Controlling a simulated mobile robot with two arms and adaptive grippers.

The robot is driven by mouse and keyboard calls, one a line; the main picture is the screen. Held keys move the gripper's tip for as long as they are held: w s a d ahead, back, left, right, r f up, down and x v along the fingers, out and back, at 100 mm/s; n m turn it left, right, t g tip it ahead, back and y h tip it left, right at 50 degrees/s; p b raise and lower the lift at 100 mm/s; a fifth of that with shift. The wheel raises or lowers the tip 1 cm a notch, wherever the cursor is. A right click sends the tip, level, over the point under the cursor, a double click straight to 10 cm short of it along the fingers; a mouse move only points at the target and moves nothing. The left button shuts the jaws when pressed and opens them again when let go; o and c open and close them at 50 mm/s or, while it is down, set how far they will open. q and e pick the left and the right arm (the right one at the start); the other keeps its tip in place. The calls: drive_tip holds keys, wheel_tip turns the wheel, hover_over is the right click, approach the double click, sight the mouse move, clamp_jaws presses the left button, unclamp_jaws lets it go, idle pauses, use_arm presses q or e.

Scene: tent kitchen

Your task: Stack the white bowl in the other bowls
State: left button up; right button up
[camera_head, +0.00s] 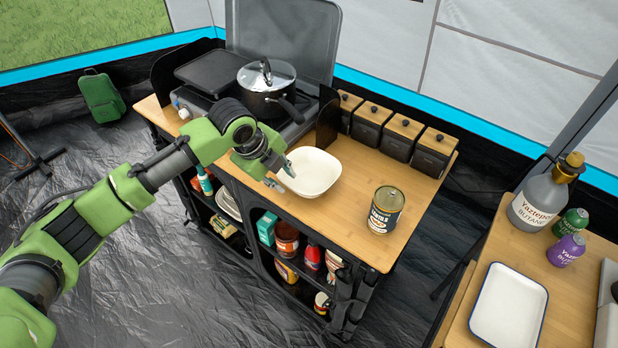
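The white bowl (318,172) sits upright on the wooden top of the kitchen unit, right of the stove. My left gripper (281,178) is at the bowl's left rim. Its two fingers are apart, one over the bowl's inside edge and one outside the rim; contact with the rim cannot be made out. A stack of white dishes (228,204), perhaps the other bowls, lies on a shelf below the counter, partly hidden by the counter edge. My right gripper is not in view.
A can (385,210) stands right of the bowl. Several black canisters (400,137) line the back edge. A pot (266,88) sits on the stove. A second table with a white tray (508,306) is at right.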

sight(291, 188)
use_arm(q)
drive_tip(key=x, duration=0.1)
drive_tip(key=p+x, duration=0.1)
drive_tip(key=x, duration=0.2)
drive_tip(key=shift+s+d+f+p, duration=0.1)
drive_tip(key=shift+s+d+p, duration=0.2)
drive_tip(key=shift+p, duration=0.1)
drive_tip(key=shift+w+f, duration=0.2)
drive_tip(key=shift+f, duration=0.35)
clamp_jaws()
